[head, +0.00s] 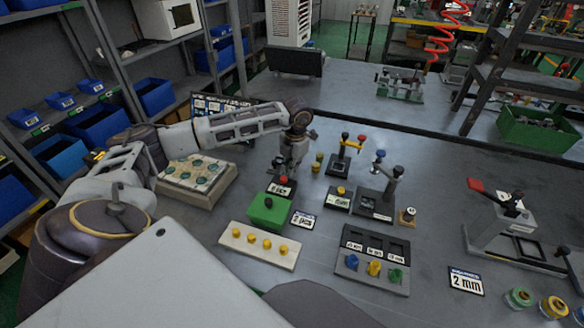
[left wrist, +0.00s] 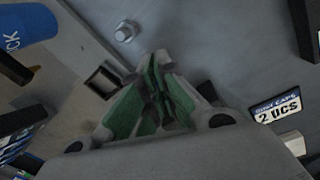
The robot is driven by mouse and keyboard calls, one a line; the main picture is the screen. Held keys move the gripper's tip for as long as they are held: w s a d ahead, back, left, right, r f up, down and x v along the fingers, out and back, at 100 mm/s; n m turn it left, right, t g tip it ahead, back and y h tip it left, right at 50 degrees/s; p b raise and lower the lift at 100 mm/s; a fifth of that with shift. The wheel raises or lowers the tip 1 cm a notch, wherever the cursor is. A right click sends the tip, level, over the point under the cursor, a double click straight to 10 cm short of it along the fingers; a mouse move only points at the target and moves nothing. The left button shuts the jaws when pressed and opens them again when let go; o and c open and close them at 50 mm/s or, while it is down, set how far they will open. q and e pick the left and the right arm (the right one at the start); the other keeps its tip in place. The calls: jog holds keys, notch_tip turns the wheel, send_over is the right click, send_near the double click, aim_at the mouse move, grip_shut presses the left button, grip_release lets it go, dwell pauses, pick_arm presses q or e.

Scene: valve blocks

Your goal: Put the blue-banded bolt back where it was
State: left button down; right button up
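My left gripper (head: 290,168) is above the table, near a green block (head: 268,210) and a red-topped piece (head: 284,181). In the left wrist view the green-padded fingers (left wrist: 156,75) come close together at the tips, and I see no bolt between them. No bolt with a clear blue band can be made out. Blue-coloured candidates are a blue piece (head: 352,261) in the black-and-grey three-slot tray (head: 375,238) and a blue-topped part (head: 380,156) on a black fixture. A silver hex piece (left wrist: 126,31) shows beyond the fingers. My right gripper is not in view.
A pale strip with several yellow pegs (head: 232,228) lies in front. A white-topped block with green circles (head: 178,183) stands left. A "2 mm" sign (head: 465,281), a red-handled clamp (head: 497,240) and ring-topped pieces (head: 519,297) stand right. Table behind is mostly clear.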

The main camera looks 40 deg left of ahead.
pick_arm(q)
jog(key=c, duration=2.2)
grip_release()
jog(key=shift+f, duration=0.1)
jog(key=o, duration=0.6)
jog(key=shift+c, duration=0.2)
notch_tip(320, 180, up, 12)
jog(key=d, duration=0.1)
jog(key=shift+p, duration=0.3)
